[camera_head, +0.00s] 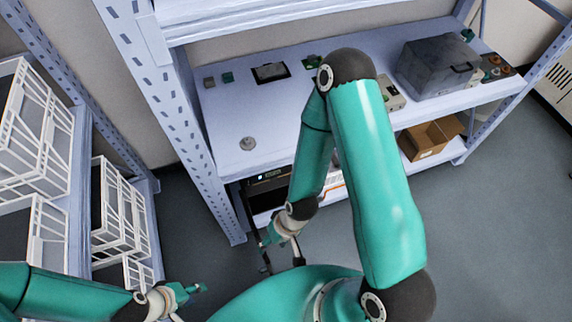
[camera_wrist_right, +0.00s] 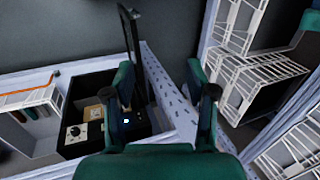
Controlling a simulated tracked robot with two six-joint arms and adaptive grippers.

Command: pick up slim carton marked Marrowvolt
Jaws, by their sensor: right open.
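No lettering reading Marrowvolt is legible, so I cannot tell which thing is the slim carton. A small tan box (camera_wrist_right: 93,112) shows inside a black open-fronted housing (camera_wrist_right: 85,90) in the right wrist view. The housing also shows under the shelf top in the head view (camera_head: 267,182). My right gripper (camera_wrist_right: 164,88) is open with nothing between its fingers, beside the housing. In the head view the right gripper (camera_head: 283,256) hangs in front of the lower shelf. My left gripper (camera_head: 190,295) is at the lower left; its jaw state is unclear.
A white unit with a dark knob (camera_wrist_right: 77,133) is beside the tan box. A dark door-like frame (camera_wrist_right: 131,38) stands out from the housing. White wire baskets (camera_head: 120,215) fill the left rack. A grey box (camera_head: 432,68) and a cardboard box (camera_head: 428,138) are at the right.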

